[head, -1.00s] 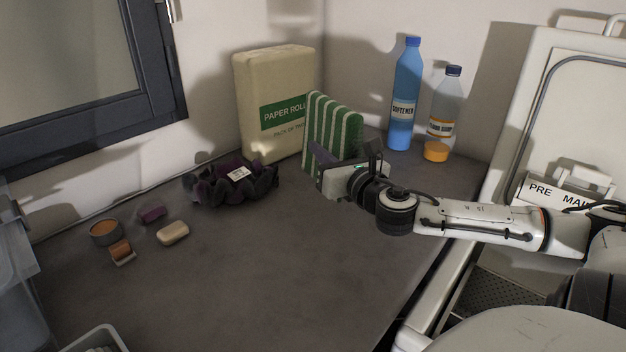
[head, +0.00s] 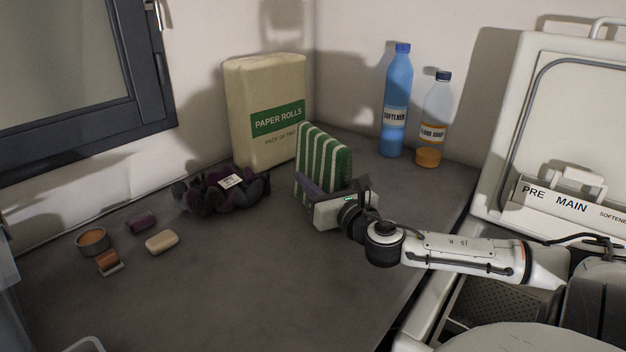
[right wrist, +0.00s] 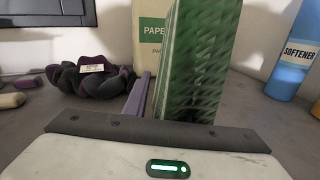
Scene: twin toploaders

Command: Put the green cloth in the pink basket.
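The green cloth (head: 326,158) is a folded, upright block with white stripes in the head view; its plain green side fills the middle of the right wrist view (right wrist: 196,65). My right gripper (head: 318,192) is at its lower part, shut on it. One purple finger (right wrist: 138,98) shows along the cloth's left side in the wrist view; the other is hidden by the cloth. I cannot tell whether the cloth's bottom touches the counter. No pink basket shows in these frames. My left gripper is not in view.
On the dark counter (head: 230,280) stand a paper rolls pack (head: 280,85), a blue softener bottle (head: 396,95) and a clear bottle (head: 435,110). A dark purple bundle (head: 220,192), a soap bar (head: 162,242) and a round tin (head: 92,242) lie left.

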